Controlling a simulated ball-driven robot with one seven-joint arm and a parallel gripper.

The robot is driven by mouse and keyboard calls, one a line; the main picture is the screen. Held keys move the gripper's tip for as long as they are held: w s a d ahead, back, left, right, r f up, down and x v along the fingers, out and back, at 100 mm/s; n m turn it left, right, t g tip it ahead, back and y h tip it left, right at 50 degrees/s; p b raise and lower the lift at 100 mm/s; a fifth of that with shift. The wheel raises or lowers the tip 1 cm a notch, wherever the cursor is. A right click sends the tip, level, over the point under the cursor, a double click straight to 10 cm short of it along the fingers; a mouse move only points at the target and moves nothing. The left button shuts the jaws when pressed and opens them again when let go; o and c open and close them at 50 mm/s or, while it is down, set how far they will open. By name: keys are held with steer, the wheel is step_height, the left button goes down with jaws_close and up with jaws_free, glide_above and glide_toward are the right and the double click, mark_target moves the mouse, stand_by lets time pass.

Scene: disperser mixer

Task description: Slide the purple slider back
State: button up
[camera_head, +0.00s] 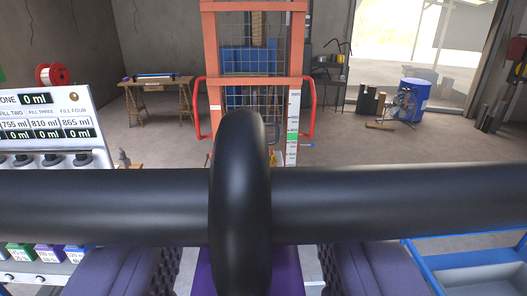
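A purple part (285,272), which looks like the purple slider, shows at the bottom centre. Its middle is hidden behind a thick black ring on a black bar close to the camera. My gripper (243,272) has its two dark fingers at the bottom, one on each side of the purple part. Their ridged inner pads stand wide apart, with pale gaps between them and the purple part. My gripper is open, and its fingertips are not clearly seen.
The black bar (390,203) with its ring (240,190) spans the whole view. A dispenser panel (50,115) with several ml readouts stands left. An orange frame with mesh (208,75) stands ahead. A blue-edged tray (475,265) is lower right.

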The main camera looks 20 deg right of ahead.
steer(key=shift+w+d, duration=0.3)
steer(key=shift+w, duration=0.35)
steer(key=shift+r, duration=0.1)
jaws_close()
steer(key=d, duration=0.2)
steer(key=s+d, duration=0.1)
steer(key=d, duration=0.1)
steer(key=s+d, duration=0.1)
steer(key=d, duration=0.1)
steer(key=shift+s, duration=0.2)
steer(key=shift+a, duration=0.15)
